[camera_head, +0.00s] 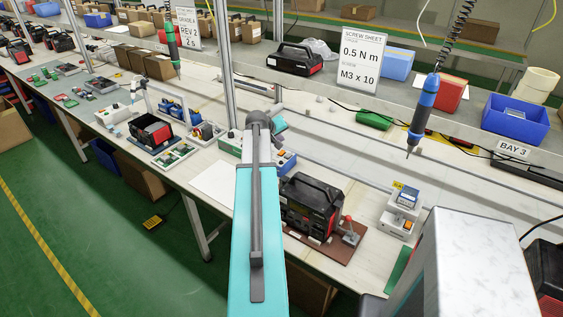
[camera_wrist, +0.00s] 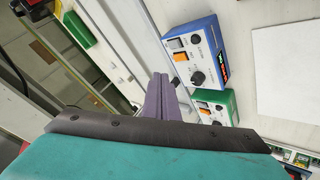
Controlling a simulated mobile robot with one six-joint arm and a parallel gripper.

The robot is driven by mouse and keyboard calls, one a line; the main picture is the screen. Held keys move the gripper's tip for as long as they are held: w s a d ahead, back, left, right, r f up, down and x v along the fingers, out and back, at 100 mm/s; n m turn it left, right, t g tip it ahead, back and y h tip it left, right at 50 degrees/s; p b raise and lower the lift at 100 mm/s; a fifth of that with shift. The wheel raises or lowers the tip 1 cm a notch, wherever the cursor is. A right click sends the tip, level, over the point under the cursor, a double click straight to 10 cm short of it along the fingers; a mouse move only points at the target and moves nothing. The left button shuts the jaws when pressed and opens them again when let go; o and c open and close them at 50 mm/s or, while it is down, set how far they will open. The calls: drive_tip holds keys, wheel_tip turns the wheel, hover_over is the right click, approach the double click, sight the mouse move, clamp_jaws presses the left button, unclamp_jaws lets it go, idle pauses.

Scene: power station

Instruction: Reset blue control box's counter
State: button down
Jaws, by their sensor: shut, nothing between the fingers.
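The blue control box (camera_wrist: 208,58) is in the upper middle of the wrist view. Its light panel has an orange button (camera_wrist: 180,56), a pale switch above it, a black knob (camera_wrist: 198,77) and a small display with red and green on its side (camera_wrist: 223,66). In the head view the blue control box (camera_head: 287,162) shows just right of my arm, partly hidden by it. My gripper (camera_wrist: 160,78) is shut and empty, left of the box in the wrist view and apart from the orange button in the picture. The fingertips are hidden in the head view.
A black-and-red toolbox-like unit (camera_head: 312,203) stands on the bench in front. A white sheet (camera_wrist: 288,65) lies to the right in the wrist view. A blue screwdriver (camera_head: 424,106) hangs above.

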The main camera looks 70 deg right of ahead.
drive_tip(key=shift+s+d+f, duration=0.1)
drive_tip(key=shift+s, duration=0.05)
idle(0.3)
drive_tip(key=shift+f+b, duration=2.25)
drive_tip(key=shift+f, duration=2)
drive_tip(key=shift+f+b, duration=0.65)
drive_tip(key=shift+f, duration=0.15)
drive_tip(key=shift+r, duration=0.15)
drive_tip(key=shift+r+p, duration=0.3)
drive_tip(key=shift+r, duration=0.35)
drive_tip(key=shift+r+p, duration=1.2)
drive_tip(key=shift+r, duration=1.3)
